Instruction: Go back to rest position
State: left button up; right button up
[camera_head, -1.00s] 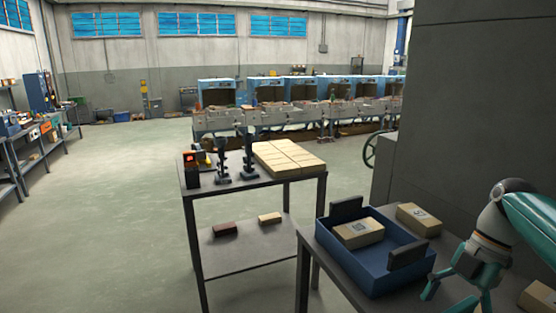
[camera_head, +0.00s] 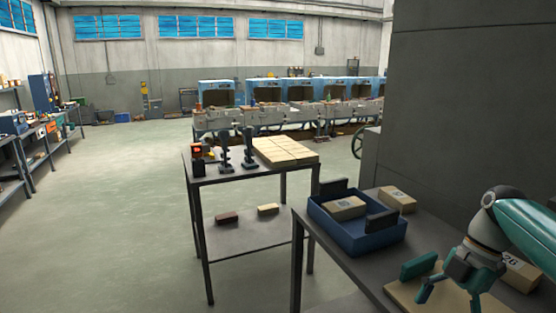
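My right gripper (camera_head: 450,297) is at the lower right, pointing down over the near table. Its fingers are spread and I see nothing between them. It is above a tan board (camera_head: 401,293) with a dark green block (camera_head: 419,266) at its far edge. A numbered tan box (camera_head: 521,273) sits just right of the gripper, partly hidden by my arm. My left gripper is out of view.
A blue bin (camera_head: 359,243) with dark handles holds a tan box (camera_head: 344,207); another box (camera_head: 397,200) stands behind it. A second table (camera_head: 212,176) carries pale blocks (camera_head: 284,150) and dark stands (camera_head: 249,150). A grey wall (camera_head: 470,110) rises at right. Open floor lies left.

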jog(key=w+a+f+m+p, duration=0.1)
jog(key=a+f+m+p, duration=0.3)
jog(key=f, duration=0.6)
jog(key=w+a+f+m+p, duration=0.1)
jog(key=a+f+m, duration=0.45)
jog(key=f, duration=0.45)
jog(key=s+a+f+m+t+p, duration=0.1)
jog(key=s+a+f+m+p, duration=0.1)
jog(key=s+a+f+m, duration=0.2)
jog(key=s+a+f+m+t+p, duration=0.1)
jog(key=s+a+f+m+p, duration=0.2)
jog(key=s+f+m, duration=0.3)
jog(key=s+a+m, duration=0.1)
jog(key=s+m, duration=0.3)
jog(key=s, duration=0.4)
jog(key=shift+s+a, duration=0.25)
jog(key=shift+a, duration=0.05)
